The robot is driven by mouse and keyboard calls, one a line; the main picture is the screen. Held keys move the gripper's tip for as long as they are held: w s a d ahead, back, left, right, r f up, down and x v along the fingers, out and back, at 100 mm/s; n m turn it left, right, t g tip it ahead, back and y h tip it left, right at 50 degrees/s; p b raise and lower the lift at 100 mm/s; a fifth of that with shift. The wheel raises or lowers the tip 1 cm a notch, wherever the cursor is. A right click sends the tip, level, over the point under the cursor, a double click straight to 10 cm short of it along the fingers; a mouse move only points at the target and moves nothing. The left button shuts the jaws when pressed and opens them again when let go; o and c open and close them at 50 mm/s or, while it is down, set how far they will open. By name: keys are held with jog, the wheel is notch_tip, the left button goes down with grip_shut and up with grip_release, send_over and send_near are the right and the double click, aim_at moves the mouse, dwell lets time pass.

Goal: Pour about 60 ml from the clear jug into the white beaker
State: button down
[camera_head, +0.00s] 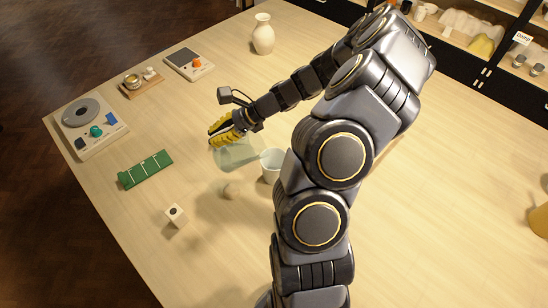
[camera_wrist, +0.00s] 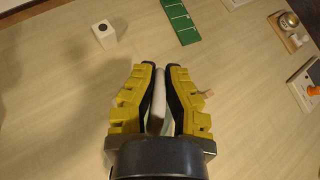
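The clear jug (camera_head: 238,154) is greenish and see-through, and my gripper (camera_head: 222,132) holds it above the table. The jug looks tipped to the right, with its rim close to the white beaker (camera_head: 272,166). The beaker stands upright just right of the jug, partly behind my arm. In the wrist view my gripper's yellow fingers (camera_wrist: 160,76) are closed around a pale strip, seemingly the jug's handle (camera_wrist: 159,90). The rest of the jug is mostly hidden there. I cannot tell whether liquid is flowing or how much is in the beaker.
A small round object (camera_head: 231,190) lies below the jug. A pale block (camera_head: 175,215), green rack (camera_head: 145,169), dial device (camera_head: 90,128), small wooden tray (camera_head: 141,82), scale-like device (camera_head: 188,64) and vase (camera_head: 263,34) stand around. The front centre is clear.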

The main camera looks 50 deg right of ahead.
jog(key=shift+s+d+r+t, duration=0.15)
jog(key=shift+r+t, duration=0.1)
jog(key=shift+t, duration=0.05)
jog(key=shift+d+r+y, duration=0.1)
jog(key=shift+r+y, duration=0.05)
jog(key=shift+y, duration=0.15)
jog(key=shift+s, duration=0.1)
jog(key=shift+s+d+t+y+b, duration=0.35)
jog(key=shift+d+t+y, duration=0.1)
jog(key=shift+t+y, duration=0.15)
dwell(1.4)
jog(key=shift+s+d+r+t+y, duration=0.3)
jog(key=shift+s+d+y, duration=0.1)
jog(key=shift+d, duration=0.05)
dwell(0.5)
jog(key=shift+w+a+f+g+h, duration=0.2)
jog(key=shift+w+a+g+h, duration=0.35)
jog(key=shift+a, duration=0.2)
jog(key=shift+w+a+g+h, duration=0.15)
jog(key=shift+a+g+h, duration=0.15)
jog(key=shift+h, duration=0.25)
jog(key=shift+w+a+f+g+h, duration=0.2)
jog(key=shift+f+g+h, duration=0.35)
jog(key=shift+f, duration=0.2)
jog(key=shift+w+a+f+g+h, duration=0.25)
jog(key=shift+f+g+h, duration=0.2)
jog(key=shift+f, duration=0.35)
jog(key=shift+w+a+f+g+h, duration=0.2)
jog(key=shift+f+g+h, duration=0.25)
jog(key=shift+f+h, duration=0.25)
